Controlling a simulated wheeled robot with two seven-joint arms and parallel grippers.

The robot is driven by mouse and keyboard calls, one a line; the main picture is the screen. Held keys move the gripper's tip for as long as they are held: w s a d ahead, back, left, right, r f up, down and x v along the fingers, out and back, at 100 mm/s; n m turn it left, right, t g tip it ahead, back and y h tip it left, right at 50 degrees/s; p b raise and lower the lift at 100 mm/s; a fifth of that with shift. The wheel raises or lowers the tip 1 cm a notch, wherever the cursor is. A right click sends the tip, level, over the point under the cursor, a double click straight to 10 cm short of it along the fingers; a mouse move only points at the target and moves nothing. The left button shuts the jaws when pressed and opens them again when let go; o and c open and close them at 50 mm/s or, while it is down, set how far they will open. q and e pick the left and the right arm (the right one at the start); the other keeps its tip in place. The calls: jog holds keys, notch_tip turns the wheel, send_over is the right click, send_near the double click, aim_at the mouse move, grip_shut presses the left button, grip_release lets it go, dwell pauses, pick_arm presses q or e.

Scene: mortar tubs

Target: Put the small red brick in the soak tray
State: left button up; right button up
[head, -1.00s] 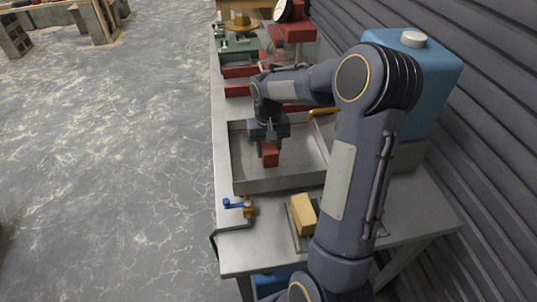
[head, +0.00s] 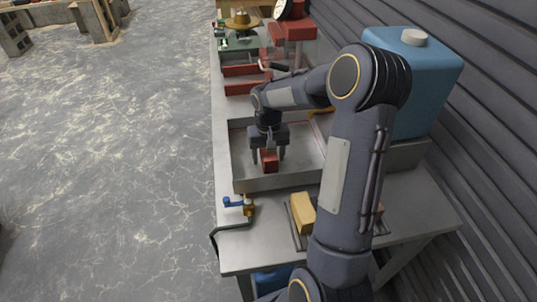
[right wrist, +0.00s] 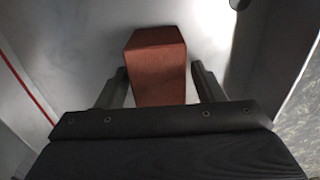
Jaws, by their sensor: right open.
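The small red brick (head: 269,161) is in the metal soak tray (head: 280,182), between the fingers of my right gripper (head: 268,157). In the right wrist view the brick (right wrist: 157,65) stands between the two fingers (right wrist: 158,85), with a gap on each side. The right gripper is open, pointing down inside the tray. The brick's underside is hidden, so I cannot tell for sure how it rests on the tray floor. My left gripper is not in view.
A yellow block (head: 303,212) and a blue-handled tap (head: 237,203) are at the near end of the bench. A blue tank (head: 428,80) stands at the right by the corrugated wall. Red trays (head: 243,82) lie beyond the soak tray.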

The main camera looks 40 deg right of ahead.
notch_tip(320, 180, up, 12)
jog(key=shift+r, duration=0.1)
jog(key=s+a+n+t+y, duration=0.3)
jog(key=s+a+n+t, duration=0.1)
jog(key=s+a, duration=1.4)
jog(key=s+t, duration=0.1)
jog(key=s, duration=0.2)
jog(key=shift+s+t+y, duration=0.2)
jog(key=shift+t+y, duration=0.1)
jog(key=shift+y, duration=0.1)
